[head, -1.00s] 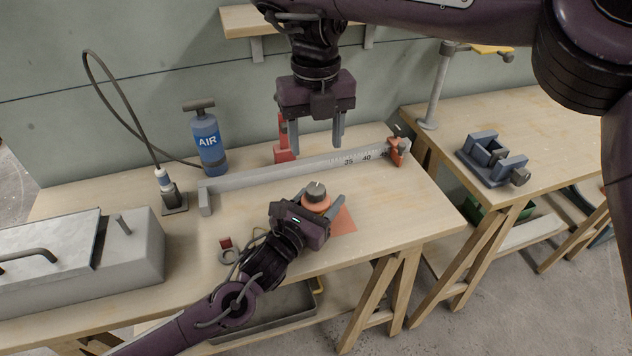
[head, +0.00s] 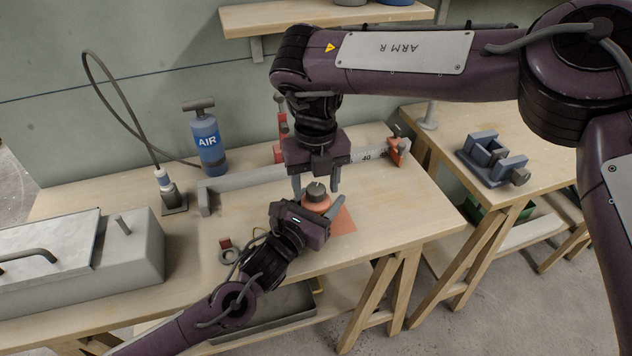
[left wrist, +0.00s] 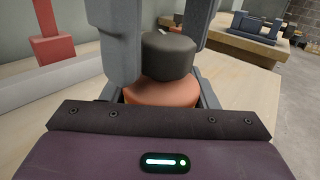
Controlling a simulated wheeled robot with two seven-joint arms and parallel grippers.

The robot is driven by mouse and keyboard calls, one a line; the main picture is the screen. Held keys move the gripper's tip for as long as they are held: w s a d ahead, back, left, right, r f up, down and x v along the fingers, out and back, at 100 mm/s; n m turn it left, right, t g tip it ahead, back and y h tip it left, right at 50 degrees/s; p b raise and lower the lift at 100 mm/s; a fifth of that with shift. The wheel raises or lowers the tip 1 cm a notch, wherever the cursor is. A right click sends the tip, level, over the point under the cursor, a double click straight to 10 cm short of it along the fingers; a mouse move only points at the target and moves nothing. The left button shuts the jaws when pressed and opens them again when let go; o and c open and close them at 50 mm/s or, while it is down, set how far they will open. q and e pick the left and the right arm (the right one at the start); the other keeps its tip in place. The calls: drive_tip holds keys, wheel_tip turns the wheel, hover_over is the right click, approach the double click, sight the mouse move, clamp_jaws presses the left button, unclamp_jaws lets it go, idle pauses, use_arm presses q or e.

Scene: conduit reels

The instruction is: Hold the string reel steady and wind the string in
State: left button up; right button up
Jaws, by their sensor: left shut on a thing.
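The string reel is an orange body (head: 316,203) with a dark round knob (head: 316,191) on top. It stands upright on an orange mat (head: 344,222) near the middle of the bench. My left gripper (head: 321,206) is shut on the orange body, low from the front. In the left wrist view the orange body (left wrist: 162,93) sits between its fingers, under the dark knob (left wrist: 167,55). My right gripper (head: 316,184) points down over the reel. Its fingers are apart on either side of the knob, with visible space between. I cannot make out the string.
A grey ruled bar (head: 245,177) with an orange end clamp (head: 397,150) lies behind the reel. A blue AIR pump (head: 207,142) and a grey box (head: 75,255) stand to the left.

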drive_tip(key=c, duration=0.9)
drive_tip(key=shift+c, duration=0.2)
